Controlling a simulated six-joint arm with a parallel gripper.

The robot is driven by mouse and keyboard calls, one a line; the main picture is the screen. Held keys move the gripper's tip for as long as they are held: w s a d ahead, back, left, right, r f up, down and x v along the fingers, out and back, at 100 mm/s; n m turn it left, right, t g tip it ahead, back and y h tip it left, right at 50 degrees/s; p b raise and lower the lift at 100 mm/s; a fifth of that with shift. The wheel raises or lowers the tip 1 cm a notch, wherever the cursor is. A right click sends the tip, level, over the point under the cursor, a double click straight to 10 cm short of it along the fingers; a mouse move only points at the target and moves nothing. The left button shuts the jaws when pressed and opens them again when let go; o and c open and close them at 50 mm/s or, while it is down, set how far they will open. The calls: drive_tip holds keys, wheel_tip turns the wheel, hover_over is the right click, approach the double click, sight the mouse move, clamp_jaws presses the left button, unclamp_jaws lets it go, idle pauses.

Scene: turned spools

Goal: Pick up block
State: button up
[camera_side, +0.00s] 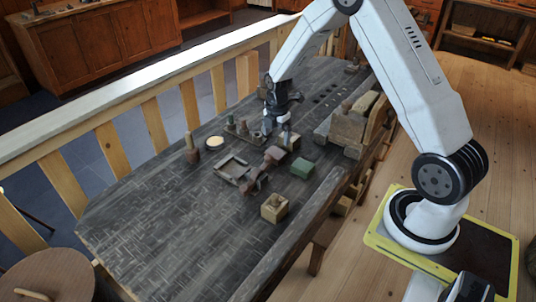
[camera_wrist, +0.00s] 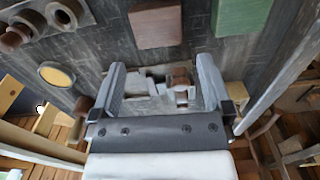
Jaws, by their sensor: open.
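A tan wooden block (camera_side: 294,142) lies on the dark table (camera_side: 150,225), close beside my gripper (camera_side: 278,133) and partly hidden by it. In the wrist view a brown block (camera_wrist: 156,24) lies just beyond my open fingers (camera_wrist: 161,66), roughly in line with the gap. A green block (camera_side: 302,168) lies nearer the table's front edge; it also shows in the wrist view (camera_wrist: 241,14). A pale wooden block with a dark opening on top (camera_side: 274,208) stands further forward. My gripper is open, with nothing visibly held. Its exact height above the table is hard to tell.
Turned spools (camera_side: 273,156) and a shallow square frame (camera_side: 232,169) lie left of the green block. A peg-topped piece (camera_side: 191,150) and a pale disc (camera_side: 214,142) stand further left. A bulky wooden vise (camera_side: 348,127) stands to the right. The table's left end is clear.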

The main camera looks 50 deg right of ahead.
sight(276, 152)
drive_tip(key=shift+d+f, duration=0.1)
drive_tip(key=shift+f, duration=0.05)
drive_tip(key=shift+f, duration=1.25)
drive_tip(key=shift+f, duration=0.15)
drive_tip(key=shift+w+f, duration=0.15)
drive_tip(key=shift+f, duration=2.3)
drive_tip(key=c, duration=0.9)
drive_tip(key=shift+r, duration=0.25)
drive_tip(key=shift+c, duration=0.2)
